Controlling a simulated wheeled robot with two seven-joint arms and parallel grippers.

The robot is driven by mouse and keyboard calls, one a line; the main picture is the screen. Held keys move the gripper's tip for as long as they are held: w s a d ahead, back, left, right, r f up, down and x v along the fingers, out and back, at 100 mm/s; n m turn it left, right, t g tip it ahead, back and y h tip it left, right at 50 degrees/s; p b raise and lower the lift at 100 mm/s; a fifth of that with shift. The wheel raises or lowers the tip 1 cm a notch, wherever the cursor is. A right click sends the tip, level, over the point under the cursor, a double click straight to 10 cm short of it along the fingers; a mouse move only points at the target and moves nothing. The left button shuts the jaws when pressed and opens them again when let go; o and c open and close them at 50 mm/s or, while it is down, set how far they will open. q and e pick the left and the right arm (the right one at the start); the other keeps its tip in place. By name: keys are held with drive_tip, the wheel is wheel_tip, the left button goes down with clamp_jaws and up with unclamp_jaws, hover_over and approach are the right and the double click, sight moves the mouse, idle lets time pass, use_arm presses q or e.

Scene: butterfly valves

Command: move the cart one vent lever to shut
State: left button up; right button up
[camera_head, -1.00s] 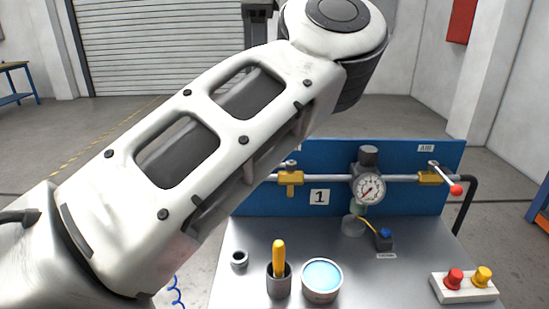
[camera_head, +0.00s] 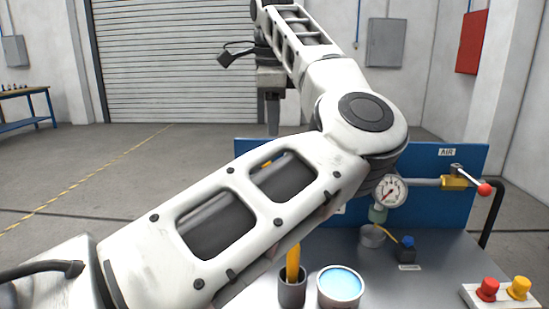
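The cart's blue panel (camera_head: 440,212) stands behind my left arm, with only a sliver of its number plate showing. No lever labelled vent can be read; my arm covers the left part of the pipe and any lever there. A bit of yellow (camera_head: 266,163) shows through a slot in my arm. At the panel's right, a brass valve (camera_head: 455,183) under an AIR label carries a lever with a red tip (camera_head: 484,188), slanting down to the right. My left gripper (camera_head: 272,118) points down above the panel's left part, apart from it; its finger opening is unclear. My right gripper is out of view.
A pressure gauge (camera_head: 389,190) sits on the pipe. On the cart top stand a cup with a yellow handle (camera_head: 292,288), a tin of blue liquid (camera_head: 341,285), a small blue-topped part (camera_head: 406,247) and a box with red and yellow buttons (camera_head: 500,294).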

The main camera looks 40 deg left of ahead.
use_arm(q)
drive_tip(key=f, duration=0.5)
drive_tip(key=w+a+f, duration=0.1)
drive_tip(key=f, duration=0.2)
drive_tip(key=shift+w+f, duration=0.1)
drive_tip(key=shift+f, duration=0.05)
clamp_jaws()
